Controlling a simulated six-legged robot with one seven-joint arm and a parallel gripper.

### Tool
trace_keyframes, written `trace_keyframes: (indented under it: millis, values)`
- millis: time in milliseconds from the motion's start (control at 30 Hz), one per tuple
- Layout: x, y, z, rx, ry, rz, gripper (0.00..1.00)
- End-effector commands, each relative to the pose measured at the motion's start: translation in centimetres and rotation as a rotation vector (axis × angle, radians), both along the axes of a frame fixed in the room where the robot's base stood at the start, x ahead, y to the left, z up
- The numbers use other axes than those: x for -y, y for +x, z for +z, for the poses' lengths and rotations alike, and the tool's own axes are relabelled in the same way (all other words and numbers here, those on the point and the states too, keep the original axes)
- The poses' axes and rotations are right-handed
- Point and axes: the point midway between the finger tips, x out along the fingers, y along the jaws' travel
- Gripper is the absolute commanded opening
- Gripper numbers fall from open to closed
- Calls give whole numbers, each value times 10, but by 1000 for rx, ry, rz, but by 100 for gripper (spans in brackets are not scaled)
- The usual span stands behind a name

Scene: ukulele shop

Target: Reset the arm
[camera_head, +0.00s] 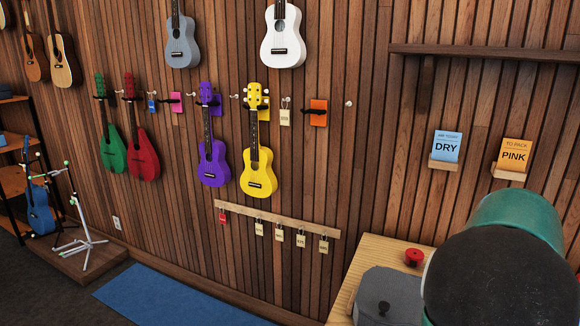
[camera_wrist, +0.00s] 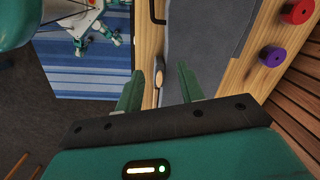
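My gripper (camera_wrist: 158,88) shows in the wrist view with its two green fingers spread apart. Nothing is held between them. It points down at the front edge of a light wooden counter (camera_wrist: 258,62) with a grey mat (camera_wrist: 205,35) on it. A small oval thing (camera_wrist: 159,74) shows beyond the gap between the fingers; I cannot tell what it is. In the head view my green and black arm fills the lower right and hides part of the counter (camera_head: 372,252). The gripper itself does not show there.
A red round piece (camera_wrist: 297,11) and a purple one (camera_wrist: 272,56) lie on the counter near the wall. Colorful ukuleles, such as a yellow one (camera_head: 258,175), hang on the slatted wall. A white stand (camera_head: 82,225) is at left. A blue rug (camera_head: 165,297) lies on the floor.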

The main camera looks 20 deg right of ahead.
Motion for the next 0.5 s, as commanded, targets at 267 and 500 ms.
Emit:
trace_keyframes:
  millis: [267, 500]
  values:
    - [-146, 49, 28, 150, -70, 606, 38]
    - [-270, 48, 42, 239, -212, 1136, 38]
